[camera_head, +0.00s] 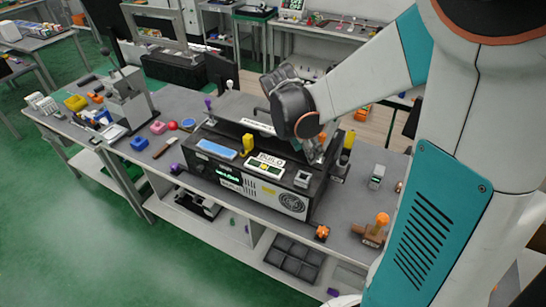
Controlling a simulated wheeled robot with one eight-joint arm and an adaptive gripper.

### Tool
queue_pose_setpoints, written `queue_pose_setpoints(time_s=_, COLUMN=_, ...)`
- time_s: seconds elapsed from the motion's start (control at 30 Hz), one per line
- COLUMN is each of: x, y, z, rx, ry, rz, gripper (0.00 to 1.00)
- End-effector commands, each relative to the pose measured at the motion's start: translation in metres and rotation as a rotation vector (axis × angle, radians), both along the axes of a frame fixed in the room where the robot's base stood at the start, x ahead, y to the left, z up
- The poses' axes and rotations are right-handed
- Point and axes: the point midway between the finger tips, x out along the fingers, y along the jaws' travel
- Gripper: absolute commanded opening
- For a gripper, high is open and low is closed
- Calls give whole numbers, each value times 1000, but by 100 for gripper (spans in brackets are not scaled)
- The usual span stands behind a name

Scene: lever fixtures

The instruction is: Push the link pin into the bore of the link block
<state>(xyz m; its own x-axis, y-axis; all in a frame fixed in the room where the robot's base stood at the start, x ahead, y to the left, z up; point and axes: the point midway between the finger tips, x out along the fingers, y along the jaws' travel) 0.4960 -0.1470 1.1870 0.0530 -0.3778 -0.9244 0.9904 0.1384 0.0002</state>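My arm reaches in from the right, and its dark wrist bends down over the top right of a black and grey box fixture (262,190). My gripper (317,156) is small and partly hidden below the wrist, close to the box's top right corner. I cannot see whether its fingers are open or hold anything. I cannot pick out the link pin, the link block or its bore with certainty at this size. A yellow-topped black upright (347,145) stands just right of my gripper. A yellow lever (248,144) stands on the box to the left.
The grey workbench (215,180) carries a grey press-like machine (128,97) and several small coloured parts at left. An orange-knobbed brown fixture (376,232) and a small grey switch (377,176) stand at right. A blue tray (216,149) lies on the box.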

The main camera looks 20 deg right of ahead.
Motion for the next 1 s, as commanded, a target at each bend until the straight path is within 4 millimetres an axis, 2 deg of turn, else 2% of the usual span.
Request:
queue_pose_setpoints(time_s=0.03, x=0, y=0, z=-11, rx=0, ry=0, rz=0, gripper=44)
queue_pose_setpoints(time_s=0.2, x=1, y=0, z=-41, rx=0, ry=0, rz=0, gripper=44)
queue_pose_setpoints(time_s=0.53, x=1, y=0, z=-85, rx=0, ry=0, rz=0, gripper=44)
queue_pose_setpoints(time_s=1.0, x=-11, y=18, z=-17, rx=0, ry=1, rz=2, gripper=44)
